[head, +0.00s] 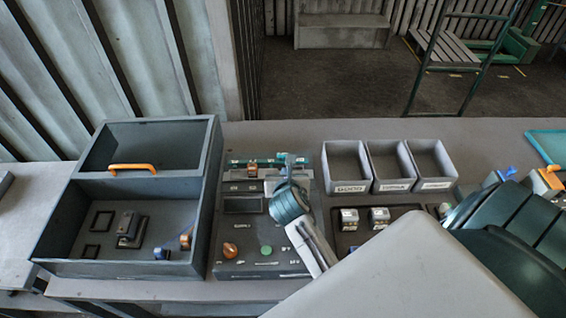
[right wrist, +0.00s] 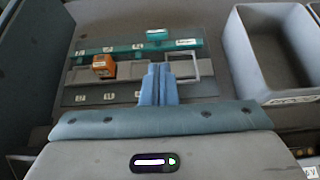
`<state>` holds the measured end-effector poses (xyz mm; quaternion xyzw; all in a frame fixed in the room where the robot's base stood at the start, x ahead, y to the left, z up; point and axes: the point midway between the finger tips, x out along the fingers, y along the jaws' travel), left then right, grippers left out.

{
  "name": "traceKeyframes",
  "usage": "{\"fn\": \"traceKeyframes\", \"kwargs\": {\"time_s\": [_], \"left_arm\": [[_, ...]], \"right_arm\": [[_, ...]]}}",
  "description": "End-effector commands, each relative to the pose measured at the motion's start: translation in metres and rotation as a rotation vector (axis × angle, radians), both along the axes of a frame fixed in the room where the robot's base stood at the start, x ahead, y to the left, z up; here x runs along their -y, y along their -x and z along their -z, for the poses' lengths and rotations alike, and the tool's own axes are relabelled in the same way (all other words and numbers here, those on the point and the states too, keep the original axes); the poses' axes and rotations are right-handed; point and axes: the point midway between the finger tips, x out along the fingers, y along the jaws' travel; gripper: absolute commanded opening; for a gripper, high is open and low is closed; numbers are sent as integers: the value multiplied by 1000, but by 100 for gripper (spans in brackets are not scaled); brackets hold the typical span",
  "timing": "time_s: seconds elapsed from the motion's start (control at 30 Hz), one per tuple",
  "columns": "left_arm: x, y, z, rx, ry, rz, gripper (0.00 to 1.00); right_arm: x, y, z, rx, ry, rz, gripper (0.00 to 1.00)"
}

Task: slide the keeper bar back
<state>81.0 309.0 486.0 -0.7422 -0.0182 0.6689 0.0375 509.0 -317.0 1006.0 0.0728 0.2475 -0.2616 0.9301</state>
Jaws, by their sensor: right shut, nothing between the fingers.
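The keeper bar appears to be the teal strip (right wrist: 122,51) along the back of the control panel, with white labels and a raised teal tab (right wrist: 157,35). In the head view the teal strip (head: 242,162) is partly hidden by my right gripper. In front of it a grey rail (right wrist: 129,70) carries an orange block (right wrist: 104,66) on the left and an empty grey frame (right wrist: 183,66) on the right. My right gripper (right wrist: 158,68) is shut and empty, its blue fingertips over the rail between block and frame. I cannot tell whether they touch anything. My left gripper is not in view.
A grey case (head: 208,190) with an orange handle stands left of the panel (head: 225,262). Several labelled bins (head: 350,188) stand to the right, with a dark tray (head: 345,240) of small parts in front. My right arm covers the lower right.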

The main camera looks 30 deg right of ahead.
Motion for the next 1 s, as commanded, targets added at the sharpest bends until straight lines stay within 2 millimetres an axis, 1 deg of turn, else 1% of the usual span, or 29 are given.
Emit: {"fn": "traceKeyframes", "kwargs": {"time_s": [0.3, 0.43, 0.57, 0.8, 1.0], "left_arm": [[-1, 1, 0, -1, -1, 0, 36], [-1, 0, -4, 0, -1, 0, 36], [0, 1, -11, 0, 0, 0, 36], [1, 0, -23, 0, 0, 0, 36], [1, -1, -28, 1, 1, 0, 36]], "right_arm": [[0, 0, 0, -3, 0, -1, 0], [4, -7, 3, -1, 2, -1, 0], [14, -21, 11, -3, 5, -1, 0], [32, -53, 32, -2, 2, -1, 0], [42, -69, 45, 0, 1, 0, 0]]}}
